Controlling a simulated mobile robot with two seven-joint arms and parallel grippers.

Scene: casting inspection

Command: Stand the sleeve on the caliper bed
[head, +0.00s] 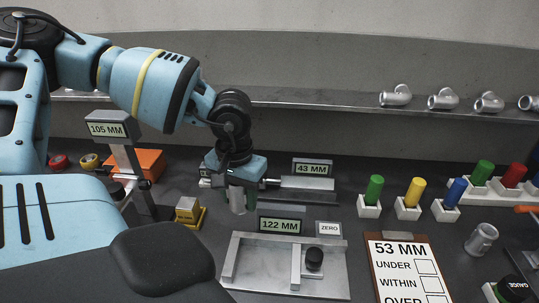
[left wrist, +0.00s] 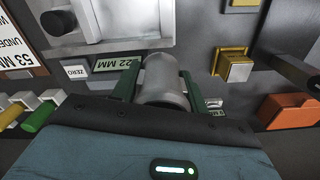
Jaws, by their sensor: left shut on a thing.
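The sleeve (head: 237,203) is a plain grey metal cylinder. My left gripper (head: 240,193) is shut on it, its green fingers on either side, and the sleeve looks upright. In the left wrist view the sleeve (left wrist: 166,82) sits between the fingers. I cannot tell whether its foot touches the table. The caliper bed (head: 262,272) is a flat metal plate with raised jaws and a black knob (head: 314,258), just in front and to the right of the sleeve; the plate also shows in the left wrist view (left wrist: 150,22). My right gripper is not in view.
A 122 MM readout (head: 281,224) and ZERO plate (head: 328,229) stand along the bed's back edge. A 43 MM instrument (head: 308,188) lies behind. A yellow block (head: 187,209) and 105 MM gauge (head: 128,160) are left. Colored plugs (head: 374,188) and a 53 MM card (head: 400,270) are right.

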